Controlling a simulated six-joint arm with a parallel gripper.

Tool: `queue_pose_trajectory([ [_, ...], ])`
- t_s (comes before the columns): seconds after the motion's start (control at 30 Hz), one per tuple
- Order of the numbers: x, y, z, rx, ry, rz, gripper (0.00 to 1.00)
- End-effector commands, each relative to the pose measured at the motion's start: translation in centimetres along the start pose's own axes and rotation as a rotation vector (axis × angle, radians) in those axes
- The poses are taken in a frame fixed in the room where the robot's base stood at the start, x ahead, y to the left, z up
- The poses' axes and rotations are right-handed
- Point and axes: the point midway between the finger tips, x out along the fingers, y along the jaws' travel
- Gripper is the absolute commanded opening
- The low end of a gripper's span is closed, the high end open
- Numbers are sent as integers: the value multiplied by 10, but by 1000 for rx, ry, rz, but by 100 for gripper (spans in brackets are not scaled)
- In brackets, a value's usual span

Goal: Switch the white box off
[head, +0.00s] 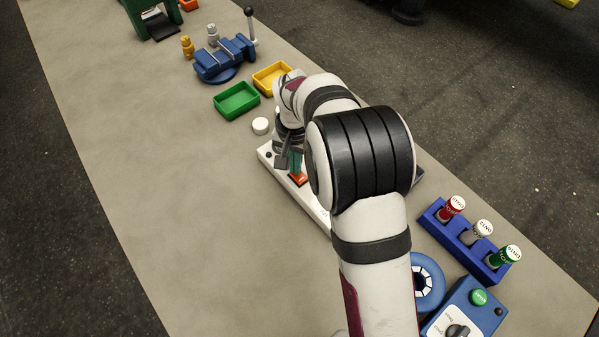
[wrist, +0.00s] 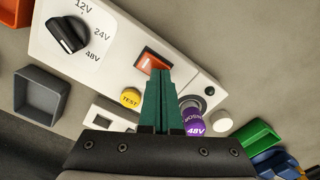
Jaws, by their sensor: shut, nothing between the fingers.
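The white box (head: 316,208) lies on the bench, partly hidden behind my arm in the head view. In the wrist view the white box (wrist: 105,62) shows a black knob (wrist: 68,36) marked 12V, 24V and 48V, a yellow TEST button (wrist: 130,97) and an orange-red rocker switch (wrist: 152,61) with a white mark. The switch also shows in the head view (head: 299,180). My gripper (wrist: 165,72) is shut and empty, its green fingertips at the switch's edge; I cannot tell whether they touch it. In the head view my gripper (head: 297,172) points down at the switch. The switch's tilt is unclear.
A purple 48V piece (wrist: 193,121) stands at the box beside my fingers. A white disc (head: 260,126), a green tray (head: 237,100) and a yellow tray (head: 272,78) lie beyond the box. A blue rack (head: 464,240) stands right of my arm. The bench's left side is clear.

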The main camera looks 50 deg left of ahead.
Motion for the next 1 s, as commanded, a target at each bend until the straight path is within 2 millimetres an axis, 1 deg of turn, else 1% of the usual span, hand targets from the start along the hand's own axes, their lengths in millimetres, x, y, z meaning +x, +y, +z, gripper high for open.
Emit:
queue_pose_trajectory([
  [0.1,-14,0,-1,0,3,-1,0],
  [0.53,-61,0,-1,0,3,-2,0],
  [0.67,-66,0,0,0,2,-1,0],
  [1.0,-66,0,0,0,2,-1,0],
])
